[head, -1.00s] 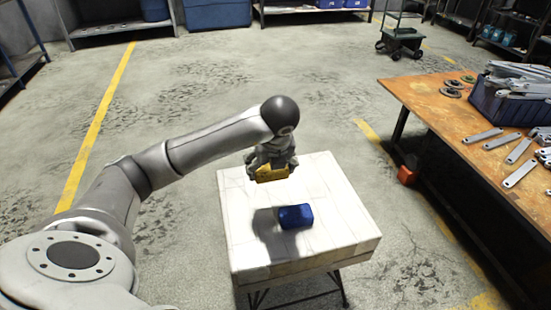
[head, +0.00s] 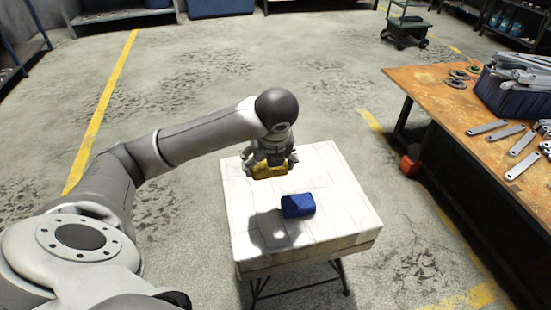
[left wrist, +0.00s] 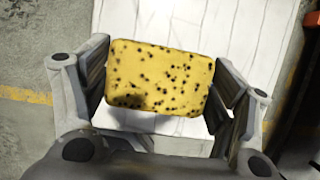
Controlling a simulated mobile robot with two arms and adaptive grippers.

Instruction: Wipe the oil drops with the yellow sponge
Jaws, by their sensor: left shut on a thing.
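My left gripper (head: 270,160) is shut on the yellow sponge (head: 268,171) over the back left part of the white table (head: 340,215). In the left wrist view the sponge (left wrist: 160,78) is dotted with dark pores and sits between both fingers. In the head view a shadow lies on the tabletop in front of the gripper, so the sponge looks raised above it. A blue block-shaped item (head: 298,206), perhaps another sponge, lies on the white table in front of the gripper. I cannot make out any oil drops in either view. My right gripper is not in view.
An orange-brown workbench (head: 440,95) at the right carries a dark blue bin (head: 512,95) of metal brackets, loose brackets and several round parts. Open floor surrounds the white table.

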